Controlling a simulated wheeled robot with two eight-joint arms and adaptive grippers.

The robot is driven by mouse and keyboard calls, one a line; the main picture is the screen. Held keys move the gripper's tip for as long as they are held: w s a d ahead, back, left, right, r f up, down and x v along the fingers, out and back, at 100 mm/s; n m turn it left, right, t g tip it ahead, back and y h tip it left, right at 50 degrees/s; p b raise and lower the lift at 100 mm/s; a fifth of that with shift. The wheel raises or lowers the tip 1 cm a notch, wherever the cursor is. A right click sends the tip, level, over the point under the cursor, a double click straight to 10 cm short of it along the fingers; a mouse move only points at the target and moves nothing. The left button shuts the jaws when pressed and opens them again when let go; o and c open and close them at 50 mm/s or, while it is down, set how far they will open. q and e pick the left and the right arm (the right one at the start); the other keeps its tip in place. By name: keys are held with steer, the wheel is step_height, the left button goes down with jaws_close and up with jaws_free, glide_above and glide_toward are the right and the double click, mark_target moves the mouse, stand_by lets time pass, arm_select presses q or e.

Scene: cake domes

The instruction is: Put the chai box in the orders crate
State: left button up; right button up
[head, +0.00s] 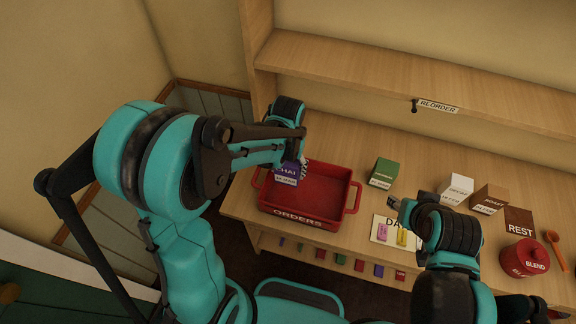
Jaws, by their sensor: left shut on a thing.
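The chai box (286,174), purple-blue with a white lower label, is at the back left part of the red orders crate (328,213). My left gripper (302,163) is shut on it, with the fingers partly hidden by my own arm. The box overlaps the crate's rear left rim in the picture; I cannot tell whether it touches the crate. The visible crate floor is bare. My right gripper (394,201) is right of the crate, by a white card; its fingers are too small to read as open or shut.
A green box (383,173), white box (457,189) and brown box (490,198) stand right of the crate. A white card (384,231) bears pink and yellow pieces. A brown REST card (518,221), red BLEND tin (525,258) and spoon (556,248) lie far right. A shelf (400,84) runs behind.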

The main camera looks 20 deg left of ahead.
arm_select(q)
steer(key=shift+f+b, duration=1.95)
steer(key=shift+f, duration=1.15)
steer(key=o, duration=1.4)
steer(key=shift+r, duration=0.1)
steer(key=shift+r+p, duration=2.95)
steer(key=shift+r, duration=1)
